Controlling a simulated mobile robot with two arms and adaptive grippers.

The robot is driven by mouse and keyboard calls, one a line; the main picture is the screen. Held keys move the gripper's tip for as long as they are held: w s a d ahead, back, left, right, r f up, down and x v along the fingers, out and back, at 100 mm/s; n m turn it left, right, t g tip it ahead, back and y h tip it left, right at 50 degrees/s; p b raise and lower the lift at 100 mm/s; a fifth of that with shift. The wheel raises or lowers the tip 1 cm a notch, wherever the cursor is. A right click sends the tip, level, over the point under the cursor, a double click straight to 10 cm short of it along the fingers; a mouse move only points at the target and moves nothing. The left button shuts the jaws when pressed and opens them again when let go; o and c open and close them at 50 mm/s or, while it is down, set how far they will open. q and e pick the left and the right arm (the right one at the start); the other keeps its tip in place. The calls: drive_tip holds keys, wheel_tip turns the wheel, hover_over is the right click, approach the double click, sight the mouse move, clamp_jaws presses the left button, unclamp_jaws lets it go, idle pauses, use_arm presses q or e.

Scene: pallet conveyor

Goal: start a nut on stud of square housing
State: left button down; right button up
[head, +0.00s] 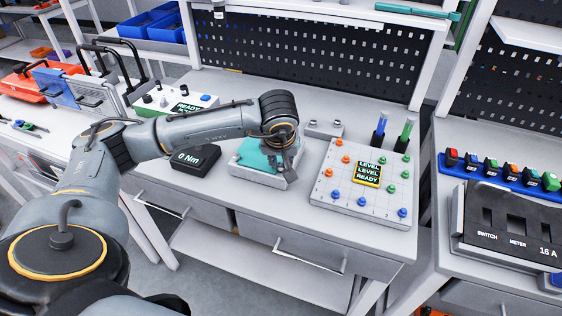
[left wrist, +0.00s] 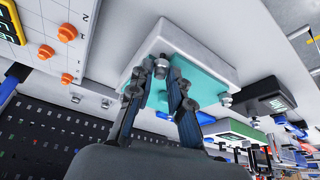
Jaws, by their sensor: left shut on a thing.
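The square housing (head: 248,176) sits on the bench, a pale box with a teal top. It also shows in the left wrist view (left wrist: 143,48), where the picture is upside down. My left gripper (head: 284,166) is over the housing's right side, pointing down. In the left wrist view its fingers (left wrist: 161,68) are shut on a small metal nut (left wrist: 160,67) at a corner of the housing. Any stud under the nut is hidden, so I cannot tell whether they touch. Another metal fastener (left wrist: 225,98) shows at another corner. My right gripper is not in view.
A grey block with metal pieces (head: 323,129) stands behind the housing. A black 0 Nm box (head: 195,159) is to the left. A pegged board (head: 340,188) with a level display is close on the right. The bench front is clear.

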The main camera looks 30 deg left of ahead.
use_arm(q)
drive_tip(key=shift+a+m+h+b, duration=0.15)
drive_tip(key=shift+m+h+b, duration=0.4)
drive_tip(key=shift+m, duration=0.65)
drive_tip(key=shift+m+t, duration=0.3)
drive_tip(key=shift+f+m+b, duration=0.1)
drive_tip(key=shift+m+b, duration=0.5)
drive_tip(key=shift+m, duration=0.1)
drive_tip(key=shift+a+m+h+b, duration=0.1)
drive_tip(key=shift+m+h+b, duration=0.2)
drive_tip(key=shift+m+h, duration=0.65)
drive_tip(key=shift+m+y, duration=0.25)
drive_tip(key=shift+y, duration=0.05)
drive_tip(key=c, duration=1.2)
unclamp_jaws()
drive_tip(key=shift+o, duration=0.4)
